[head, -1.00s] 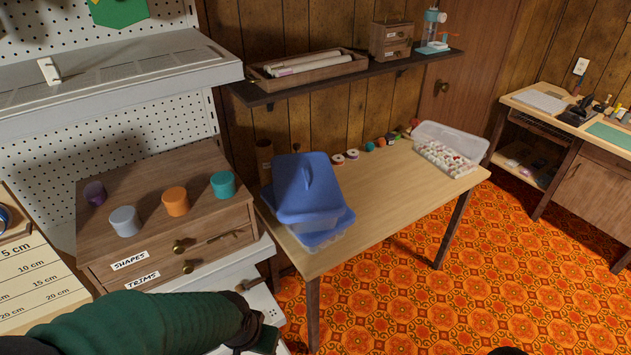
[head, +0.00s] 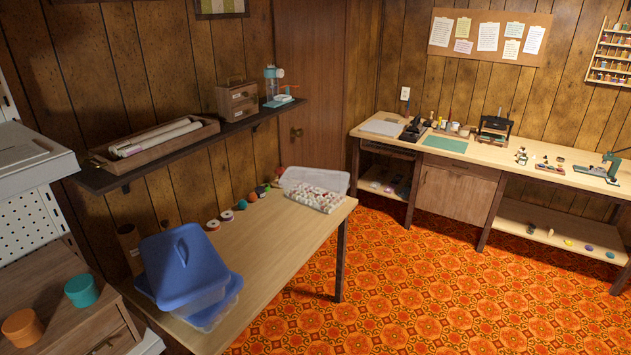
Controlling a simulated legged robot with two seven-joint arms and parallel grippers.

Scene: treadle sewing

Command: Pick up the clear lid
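At the far right end of the near wooden table, a clear plastic piece (head: 335,179) shows beside and behind a mass of small red-and-white items (head: 318,199). I cannot tell whether this clear piece is a loose lid or the wall of a bin. On the table's near left end stand clear boxes with blue lids. The upper blue lid (head: 182,268) has a loop handle and sits tilted; a lower blue-rimmed clear box (head: 222,307) is partly under it. Neither gripper is in view.
Spools and balls (head: 227,216) line the wall side of the table (head: 262,262). A dark shelf (head: 190,150) overhangs that side. A drawer cabinet (head: 60,312) stands at left. Open patterned floor (head: 380,270) lies between the table and the long workbench (head: 480,150).

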